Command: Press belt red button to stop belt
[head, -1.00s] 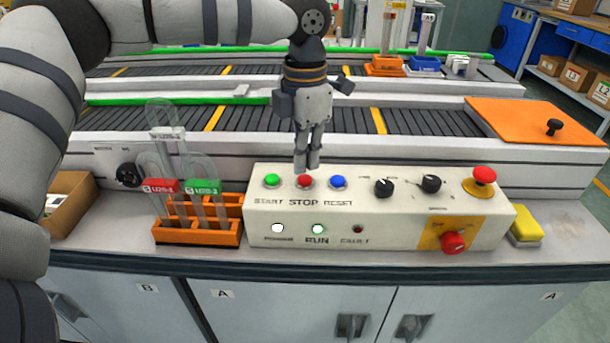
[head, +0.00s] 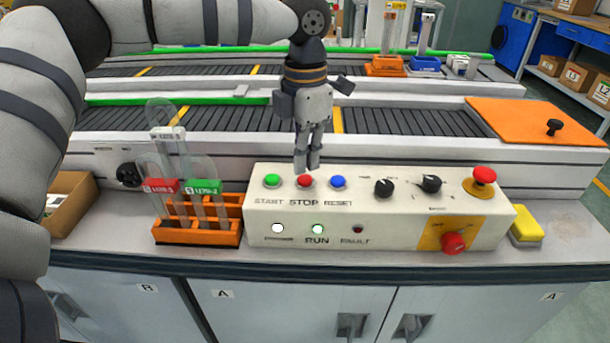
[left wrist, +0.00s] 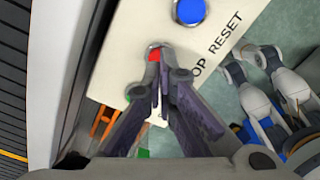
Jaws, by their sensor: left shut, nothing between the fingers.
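The red STOP button (head: 304,181) sits on the white control box (head: 380,225), between the green START button (head: 271,181) and the blue RESET button (head: 338,181). My left gripper (head: 307,168) is shut and empty, pointing down, with its fingertips right at the red button. In the left wrist view the closed fingertips (left wrist: 160,75) partly cover the red button (left wrist: 154,53); I cannot tell whether they touch or press it. The RUN lamp (head: 317,229) is lit. The conveyor belt (head: 270,121) runs behind the box. My right gripper is not in view.
A red mushroom button (head: 484,175) and a red knob (head: 453,243) are on the box's right part. A yellow block (head: 526,226) lies to the right.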

